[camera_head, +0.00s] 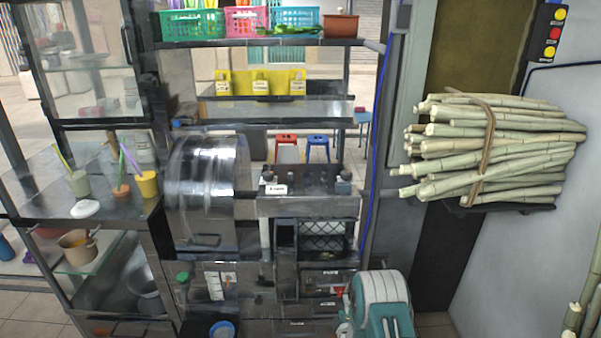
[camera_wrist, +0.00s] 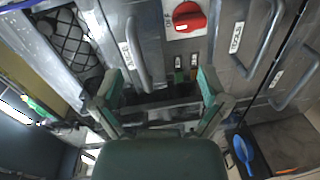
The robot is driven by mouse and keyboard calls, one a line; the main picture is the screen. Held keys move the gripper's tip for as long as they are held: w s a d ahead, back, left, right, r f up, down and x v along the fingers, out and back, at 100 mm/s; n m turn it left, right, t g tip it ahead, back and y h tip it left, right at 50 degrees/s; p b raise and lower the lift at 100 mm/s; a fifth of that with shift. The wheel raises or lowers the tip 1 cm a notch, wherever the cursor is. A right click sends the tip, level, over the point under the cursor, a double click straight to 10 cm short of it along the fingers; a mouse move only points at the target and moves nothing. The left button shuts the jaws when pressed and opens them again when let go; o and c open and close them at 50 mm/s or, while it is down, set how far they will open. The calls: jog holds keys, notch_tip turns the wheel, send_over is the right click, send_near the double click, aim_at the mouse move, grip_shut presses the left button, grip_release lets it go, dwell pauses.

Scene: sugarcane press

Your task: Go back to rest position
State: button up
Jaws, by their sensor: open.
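My gripper (camera_wrist: 161,84) shows in the wrist view with its two green fingers spread wide apart. Nothing is between them. It faces the metal front of the press cabinet, with a red knob (camera_wrist: 188,16) above the fingers and bar handles on both sides. In the head view a teal and white part of my arm rises at the bottom, right of the middle, in front of the sugarcane press (camera_head: 310,205). The fingers cannot be made out there.
Bundled sugarcane (camera_head: 500,145) rests on a wall shelf at the right. A metal drum (camera_head: 205,190) stands left of the press. Cups with straws, including a yellow cup (camera_head: 147,184), stand on the left counter. Colored baskets (camera_head: 295,17) fill the top shelf.

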notch_tip(320, 180, up, 24)
jog(key=m+g, duration=0.4)
jog(key=m, duration=0.2)
jog(key=s+r+m+g, duration=0.3)
jog(key=s+r+m, duration=0.1)
jog(key=s+r, duration=0.75)
jog(key=s+r+m+g, duration=0.2)
jog(key=s+r+m, duration=0.1)
jog(key=s, duration=1.1)
jog(key=s+r+m+g, duration=0.2)
jog(key=s+r+m, duration=0.1)
jog(key=s, duration=1.1)
jog(key=shift+d+r+m, duration=0.15)
jog(key=shift+m, duration=0.25)
jog(key=shift+w, duration=0.1)
